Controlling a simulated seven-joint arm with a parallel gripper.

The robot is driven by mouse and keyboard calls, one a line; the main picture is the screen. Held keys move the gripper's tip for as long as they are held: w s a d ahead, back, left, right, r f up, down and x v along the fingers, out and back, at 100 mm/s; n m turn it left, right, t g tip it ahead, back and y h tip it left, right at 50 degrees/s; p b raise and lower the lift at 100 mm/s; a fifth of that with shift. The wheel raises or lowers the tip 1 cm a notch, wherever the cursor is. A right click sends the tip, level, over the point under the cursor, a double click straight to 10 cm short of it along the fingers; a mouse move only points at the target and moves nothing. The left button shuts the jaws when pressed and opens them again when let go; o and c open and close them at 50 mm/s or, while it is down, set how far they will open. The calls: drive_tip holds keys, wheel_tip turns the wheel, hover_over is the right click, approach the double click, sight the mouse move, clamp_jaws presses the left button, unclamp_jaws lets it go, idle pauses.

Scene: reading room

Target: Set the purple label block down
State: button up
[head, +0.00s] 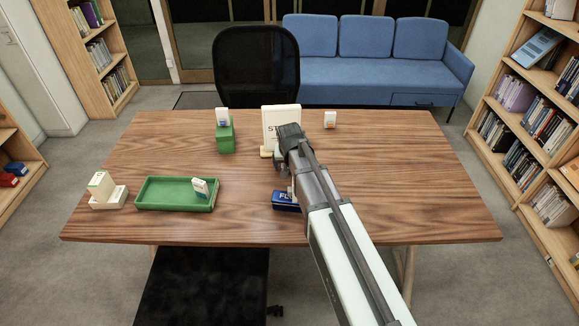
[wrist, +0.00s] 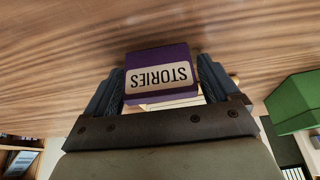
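The purple label block (wrist: 158,58) sits between the two fingers of my gripper (wrist: 161,72) in the wrist view, with both fingers close against its sides. Its pale label reads STORIES and appears upside down there. The table's wood grain lies just beyond the block in that view; I cannot tell whether the block touches it. In the head view my gripper end (head: 290,135) is over the middle of the table (head: 400,190), in front of a white sign (head: 280,117). The purple block is hidden there behind my arm.
A green block (head: 226,138) with a white card stands left of the sign, also in the wrist view (wrist: 298,104). A green tray (head: 150,203) and cream blocks (head: 101,186) are at left. A blue labelled block (head: 285,205) lies beside my arm. The right tabletop is clear.

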drive_tip(key=c, duration=0.9)
